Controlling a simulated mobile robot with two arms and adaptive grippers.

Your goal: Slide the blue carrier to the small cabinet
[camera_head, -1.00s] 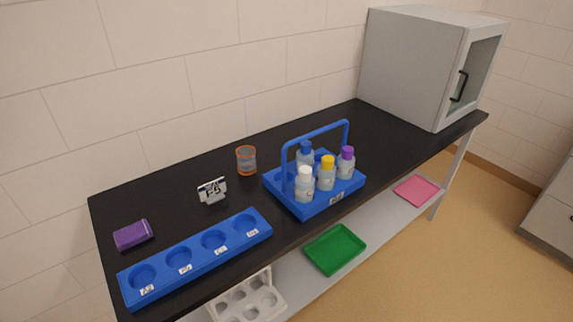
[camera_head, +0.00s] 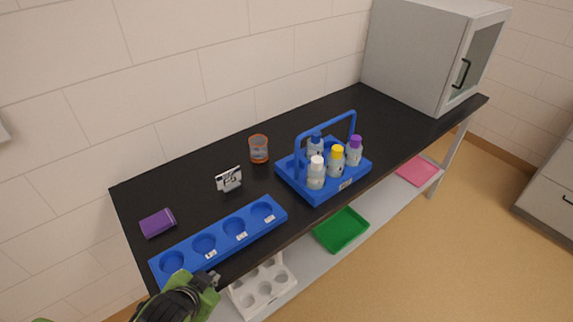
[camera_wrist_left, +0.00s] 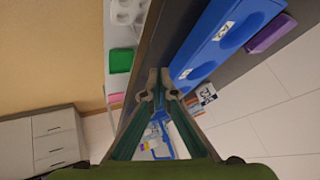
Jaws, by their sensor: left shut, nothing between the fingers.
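The blue carrier (camera_head: 310,191) stands upright on the black bench, with an arched handle and several bottles with white, yellow, blue and purple caps in it. It also shows, partly hidden behind the fingers, in the left wrist view (camera_wrist_left: 165,150). The small grey cabinet (camera_head: 415,50) with a glass door and black handle stands at the bench's far right end. My left gripper (camera_head: 213,277) is shut and empty at the front edge of the blue rack, well left of the carrier. In the left wrist view its fingertips (camera_wrist_left: 159,92) are together. My right gripper is not in view.
A blue rack with round wells (camera_head: 236,230) lies along the front edge. A purple block (camera_head: 158,223), a small label stand (camera_head: 229,180) and an orange-rimmed glass (camera_head: 258,149) stand behind. The bench (camera_head: 395,125) is clear between carrier and cabinet. Trays (camera_head: 342,230) lie on the lower shelf.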

